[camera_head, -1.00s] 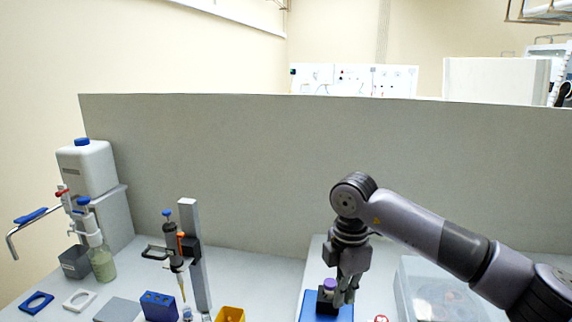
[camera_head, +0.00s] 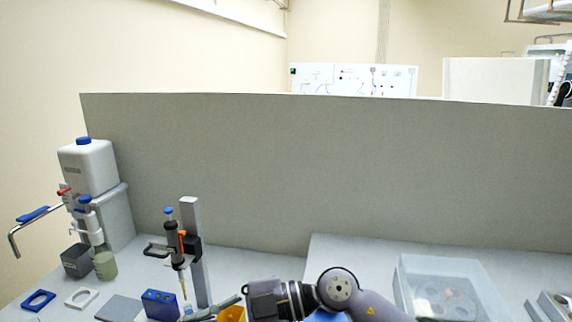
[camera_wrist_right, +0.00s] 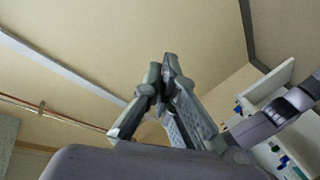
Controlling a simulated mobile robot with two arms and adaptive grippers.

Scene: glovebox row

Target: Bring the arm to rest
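My right arm comes in at the bottom of the head view, low and folded. Its gripper (camera_head: 212,312) points left, near the pipette stand and the yellow container. In the right wrist view the two fingers of this gripper (camera_wrist_right: 163,78) meet at the tips, with nothing visible between them. My left arm and gripper are not in view. The blue block (camera_head: 322,316) is mostly hidden behind my right arm. The purple-capped vial is not visible now.
The pipette stand (camera_head: 194,252), blue rack (camera_head: 160,306) and yellow container (camera_head: 236,315) stand near the gripper. A clear lidded box (camera_head: 450,270) is at right. A grey partition (camera_head: 300,170) closes the back. The dispenser bottle (camera_head: 88,168) stands far left.

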